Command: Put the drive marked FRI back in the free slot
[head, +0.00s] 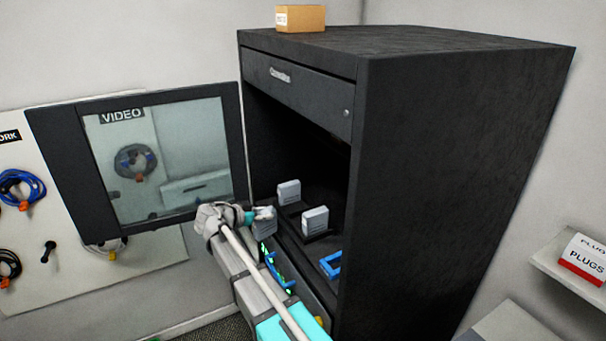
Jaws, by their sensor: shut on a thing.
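My gripper (263,213) reaches into the open black cabinet and is shut on a grey drive (265,228) at its left front. The arm and fingers partly cover this drive, and no FRI marking can be read on it. Two other grey drives stand upright inside, one further back (289,192) and one to the right (315,220), in dark docks. Their labels are too small to read. I cannot tell whether the held drive touches a slot, and no free slot shows clearly.
The black cabinet (460,170) has its glass door (32,135) swung open to the left. A blue bracket (331,264) and a blue strip with green lights (277,268) are low inside. A cardboard box (300,18) sits on top. A PLUGS box (585,260) is on a right shelf.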

